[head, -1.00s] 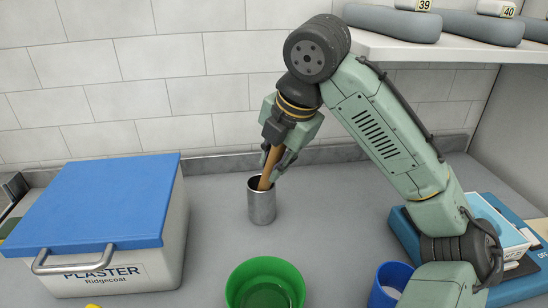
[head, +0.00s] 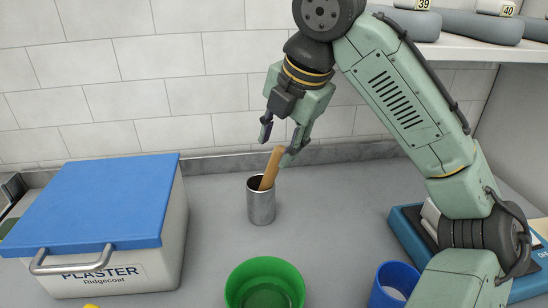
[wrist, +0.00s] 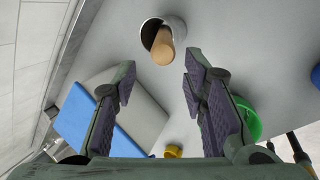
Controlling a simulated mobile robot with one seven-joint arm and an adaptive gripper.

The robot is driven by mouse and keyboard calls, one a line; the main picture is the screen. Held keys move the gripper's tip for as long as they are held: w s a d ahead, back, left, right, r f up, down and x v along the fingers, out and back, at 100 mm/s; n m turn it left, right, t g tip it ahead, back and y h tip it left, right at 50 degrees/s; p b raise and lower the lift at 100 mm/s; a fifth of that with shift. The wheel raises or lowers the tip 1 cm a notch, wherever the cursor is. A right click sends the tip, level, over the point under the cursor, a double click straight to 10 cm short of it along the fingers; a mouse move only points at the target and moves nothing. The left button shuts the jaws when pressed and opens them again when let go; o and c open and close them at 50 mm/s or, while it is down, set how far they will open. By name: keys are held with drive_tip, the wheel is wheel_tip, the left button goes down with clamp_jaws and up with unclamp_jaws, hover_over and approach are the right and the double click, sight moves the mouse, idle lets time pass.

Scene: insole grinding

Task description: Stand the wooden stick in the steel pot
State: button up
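The wooden stick (head: 271,168) stands in the steel pot (head: 261,206), leaning to the right against the rim, with its upper part sticking out. In the wrist view the stick's round end (wrist: 163,50) points toward the camera from the pot's mouth (wrist: 150,32). My gripper (head: 277,152) is open above the pot, its fingers spread apart to either side of the stick's top. The wrist view shows both purple-padded fingers (wrist: 160,82) empty, with the stick beyond their tips. The stick's lower end is hidden inside the pot.
A plaster box (head: 175,240) with a blue lid stands at left. A green bowl (head: 265,262) is in front of the pot, and a blue cup (head: 391,285) is at lower right. A shelf (head: 455,50) overhangs at upper right. The counter around the pot is clear.

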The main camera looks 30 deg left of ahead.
drive_tip(key=v, duration=0.8)
drive_tip(key=shift+a, duration=0.1)
